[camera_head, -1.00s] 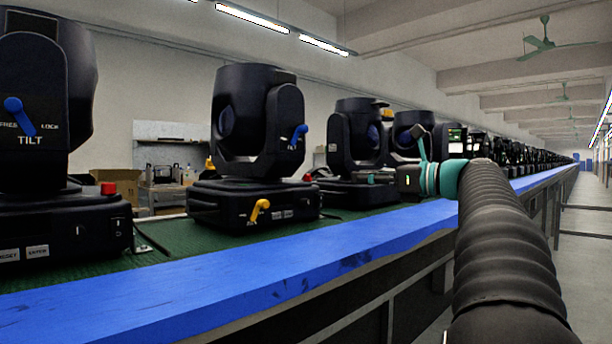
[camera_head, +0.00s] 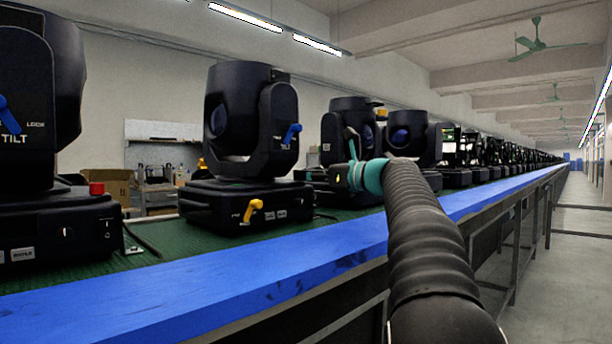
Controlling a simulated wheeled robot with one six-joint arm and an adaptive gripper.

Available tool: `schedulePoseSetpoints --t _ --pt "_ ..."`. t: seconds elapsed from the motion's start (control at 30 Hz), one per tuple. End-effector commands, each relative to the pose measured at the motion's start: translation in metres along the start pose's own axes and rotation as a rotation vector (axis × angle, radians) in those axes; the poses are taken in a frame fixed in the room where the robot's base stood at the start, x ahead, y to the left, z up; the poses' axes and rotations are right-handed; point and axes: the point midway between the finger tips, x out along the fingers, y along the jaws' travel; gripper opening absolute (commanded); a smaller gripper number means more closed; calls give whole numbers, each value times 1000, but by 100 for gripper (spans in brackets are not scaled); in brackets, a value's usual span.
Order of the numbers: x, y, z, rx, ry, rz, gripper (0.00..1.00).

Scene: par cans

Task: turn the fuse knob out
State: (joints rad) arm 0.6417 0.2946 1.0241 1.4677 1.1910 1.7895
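No part is labelled as a fuse knob. The near-left moving-head light (camera_head: 55,222) has a small dark round part with a white mark (camera_head: 67,233) on its base's end face, possibly the knob. A red part (camera_head: 97,188) sits on top of that base. The second light (camera_head: 235,205) has a yellow lever (camera_head: 252,210) on its base and a blue lever (camera_head: 291,133) on its yoke. My gripper (camera_head: 350,142), with a teal band behind it, is over the belt side near the third light, well right of the near-left one. Its fingertips are too small to read.
The bench's blue edge (camera_head: 190,284) runs along the front, with a green surface (camera_head: 165,245) behind it. Many more lights stand in a row toward the far right. A cardboard box (camera_head: 108,183) is behind the near lights. The aisle floor (camera_head: 560,262) at right is clear.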

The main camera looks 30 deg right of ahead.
Motion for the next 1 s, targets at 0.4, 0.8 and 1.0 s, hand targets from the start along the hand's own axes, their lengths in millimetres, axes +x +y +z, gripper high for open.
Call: schedulePoseSetpoints --t 0.4,0.8,1.0 --pt "7 0 0 0 0 1 30" --pt "7 1 0 -1 0 -9 0" --pt "7 3 1 -2 5 -76 0"
